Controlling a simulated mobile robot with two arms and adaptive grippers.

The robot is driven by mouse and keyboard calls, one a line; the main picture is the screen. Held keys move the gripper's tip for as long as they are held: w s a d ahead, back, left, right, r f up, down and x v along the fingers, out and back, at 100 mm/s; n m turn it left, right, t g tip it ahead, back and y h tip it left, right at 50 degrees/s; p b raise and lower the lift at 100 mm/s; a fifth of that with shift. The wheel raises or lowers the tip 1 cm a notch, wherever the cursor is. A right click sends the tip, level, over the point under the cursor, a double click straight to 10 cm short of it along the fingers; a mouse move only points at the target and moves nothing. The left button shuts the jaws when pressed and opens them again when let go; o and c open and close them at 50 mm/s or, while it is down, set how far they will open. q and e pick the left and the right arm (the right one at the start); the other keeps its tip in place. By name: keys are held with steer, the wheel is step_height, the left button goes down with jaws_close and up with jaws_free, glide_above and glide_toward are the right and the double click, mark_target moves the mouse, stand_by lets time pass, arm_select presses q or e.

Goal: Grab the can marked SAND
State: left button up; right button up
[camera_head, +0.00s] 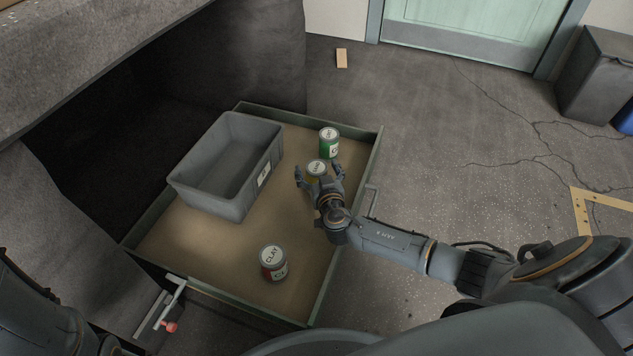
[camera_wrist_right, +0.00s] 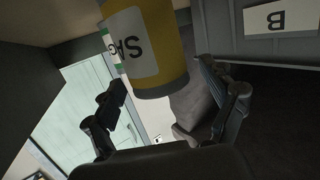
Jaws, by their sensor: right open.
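A yellow can (camera_head: 316,167) with a pale lid stands in the open drawer, partly hidden by my right gripper (camera_head: 319,174). In the right wrist view the yellow can (camera_wrist_right: 155,60) shows a white label whose visible letters begin "SA"; the rest is cut off or unclear. My right gripper (camera_wrist_right: 168,105) is open, with one finger towards each side of the can. I cannot tell whether a finger touches it. My left gripper is out of view; only part of the left arm shows at the lower left.
A can marked CLAY (camera_head: 272,262) stands near the drawer's front. A green can (camera_head: 329,141) stands just behind the yellow one. A grey bin (camera_head: 205,200) fills the drawer's left side. The drawer (camera_head: 313,290) has raised rims.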

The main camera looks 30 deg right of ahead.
steer(key=shift+w, duration=0.3)
steer(key=c, duration=1.5)
steer(key=shift+c, duration=0.8)
steer(key=shift+r, duration=0.15)
